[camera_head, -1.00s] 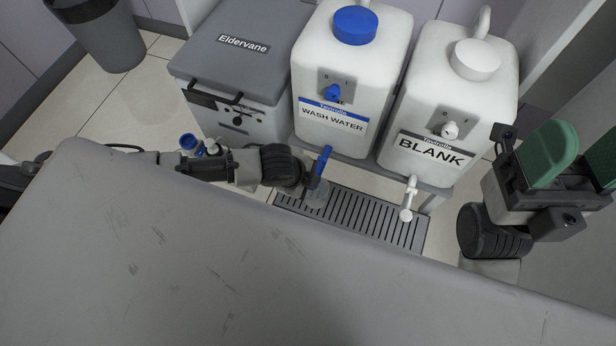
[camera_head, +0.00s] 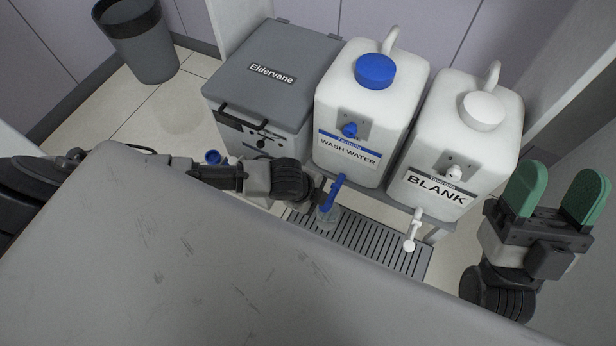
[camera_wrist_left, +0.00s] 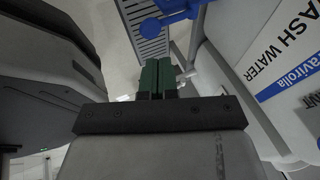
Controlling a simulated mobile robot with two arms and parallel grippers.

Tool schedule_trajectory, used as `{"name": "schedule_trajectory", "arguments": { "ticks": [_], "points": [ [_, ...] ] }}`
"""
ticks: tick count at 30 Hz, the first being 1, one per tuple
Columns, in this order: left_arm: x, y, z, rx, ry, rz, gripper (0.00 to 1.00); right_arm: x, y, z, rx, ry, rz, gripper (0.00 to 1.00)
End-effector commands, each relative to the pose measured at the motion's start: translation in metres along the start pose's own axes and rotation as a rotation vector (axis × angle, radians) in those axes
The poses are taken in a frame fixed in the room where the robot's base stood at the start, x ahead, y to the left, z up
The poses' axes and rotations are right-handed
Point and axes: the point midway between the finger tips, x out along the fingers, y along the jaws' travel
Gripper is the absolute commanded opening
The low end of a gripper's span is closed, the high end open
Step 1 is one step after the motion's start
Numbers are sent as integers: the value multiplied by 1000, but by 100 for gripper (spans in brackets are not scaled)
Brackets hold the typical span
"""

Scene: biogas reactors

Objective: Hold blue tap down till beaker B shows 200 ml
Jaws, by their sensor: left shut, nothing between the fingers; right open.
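The blue tap (camera_head: 334,192) hangs from the front of the white wash water container (camera_head: 352,112). It also shows at the top of the left wrist view (camera_wrist_left: 168,14). My right gripper (camera_head: 556,200) is open and empty at the right.
A slatted drip grate (camera_head: 375,247) lies under the taps. A white container marked BLANK (camera_head: 465,140) with a white tap (camera_head: 413,232) stands to the right. A grey Eldervane box (camera_head: 262,85) stands left. A bare grey surface (camera_head: 190,260) fills the foreground.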

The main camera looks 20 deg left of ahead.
Motion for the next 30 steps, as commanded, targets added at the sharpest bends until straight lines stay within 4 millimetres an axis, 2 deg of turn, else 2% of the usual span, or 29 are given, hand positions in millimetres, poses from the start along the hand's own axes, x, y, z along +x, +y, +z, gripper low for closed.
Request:
{"name": "schedule_trajectory", "arguments": {
  "ticks": [7,15,22,30],
  "points": [
    [-29,-6,0,1,0,0,0,0,6,38,-18,-318,11,59],
    [-54,-11,0,0,0,1,0,-17,13,71,-31,-628,25,59],
    [-64,-12,0,0,0,1,0,-30,16,84,-36,-767,33,59],
    [-65,-12,0,0,0,1,0,-33,17,86,-36,-789,34,59]
  ]
}}
